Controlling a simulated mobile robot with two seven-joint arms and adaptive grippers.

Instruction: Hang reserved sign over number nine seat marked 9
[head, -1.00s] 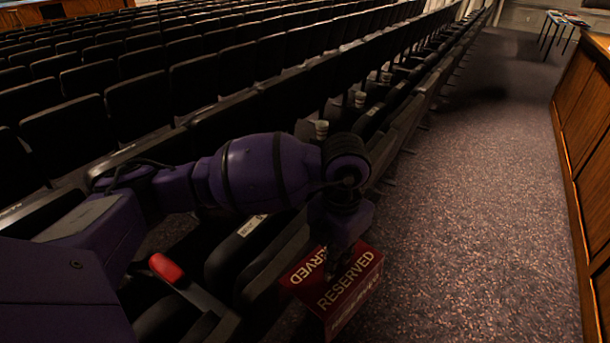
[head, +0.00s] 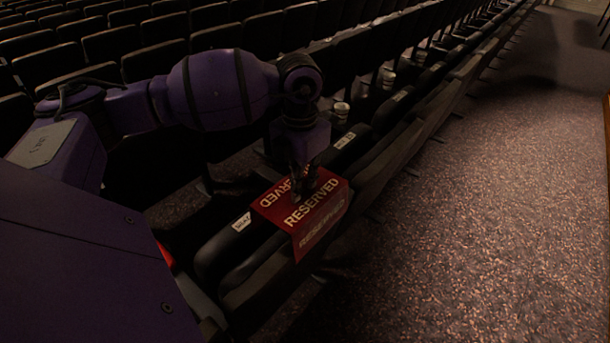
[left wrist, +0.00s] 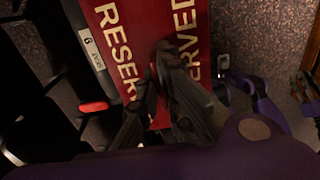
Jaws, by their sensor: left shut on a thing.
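The reserved sign (head: 318,207) is a folded red card with white RESERVED lettering on two faces. My left gripper (head: 303,184) is shut on it near its fold, holding it above the front row. In the left wrist view the fingers (left wrist: 163,78) pinch the sign (left wrist: 110,20). The seat marked 9 (left wrist: 91,48) shows its white label beside the sign. In the head view, a labelled seat (head: 242,221) lies just left of the sign. I cannot tell whether the sign touches a seat.
Another labelled seat (head: 345,140) is just beyond the sign, with a cup (head: 341,111) near it. A red-tipped part (left wrist: 93,107) lies near the seat. Dark seat rows fill the left; the carpeted aisle (head: 480,200) is clear on the right.

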